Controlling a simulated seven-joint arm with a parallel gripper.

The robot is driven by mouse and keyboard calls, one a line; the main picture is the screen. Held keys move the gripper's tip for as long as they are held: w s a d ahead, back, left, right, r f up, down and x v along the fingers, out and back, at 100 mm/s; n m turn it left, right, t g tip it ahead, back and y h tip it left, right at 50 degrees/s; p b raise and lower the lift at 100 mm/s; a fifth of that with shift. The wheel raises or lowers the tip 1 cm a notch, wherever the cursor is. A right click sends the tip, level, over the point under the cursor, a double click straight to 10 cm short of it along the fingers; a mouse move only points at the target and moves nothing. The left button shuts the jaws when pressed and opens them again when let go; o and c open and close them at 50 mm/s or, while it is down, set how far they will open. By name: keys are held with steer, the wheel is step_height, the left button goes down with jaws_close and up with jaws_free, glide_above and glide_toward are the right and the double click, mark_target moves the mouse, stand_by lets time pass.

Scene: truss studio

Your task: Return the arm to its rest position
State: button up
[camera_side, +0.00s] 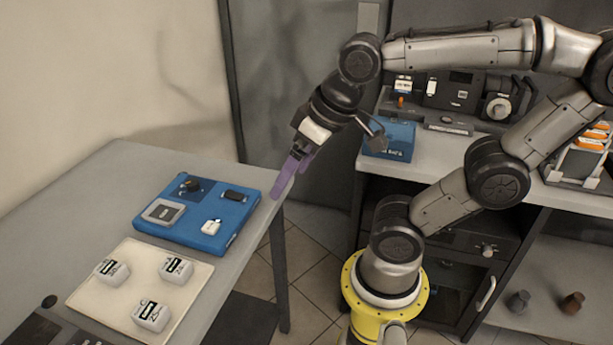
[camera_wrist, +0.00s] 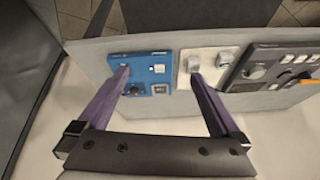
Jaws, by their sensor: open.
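My gripper (camera_side: 297,163) has purple fingers and is open and empty. In the side view it hangs tilted in the air near the right end of the grey table (camera_side: 110,185), beyond the blue board (camera_side: 239,218). In the wrist view the two fingers of my gripper (camera_wrist: 158,72) are spread apart. Between and beyond them lie the blue board (camera_wrist: 134,56) and the cream tray (camera_wrist: 181,77). My arm reaches over from the right and stands on a yellow base ring.
White labelled blocks (camera_side: 152,315) sit on the cream tray. A second bench (camera_side: 440,160) behind carries a blue box (camera_side: 391,138), a panel with a dial (camera_side: 498,108) and a rack with orange items (camera_side: 588,146). Open floor lies between the table and my base.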

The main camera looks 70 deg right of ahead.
steer(key=shift+s+d+f+n, duration=0.15)
steer(key=shift+s+f+n, duration=0.15)
steer(key=shift+s+n, duration=0.2)
steer(key=shift+s+d+f+n, duration=0.1)
steer(key=shift+s+f+n, duration=0.15)
steer(key=shift+s+n, duration=0.25)
stand_by(0.6)
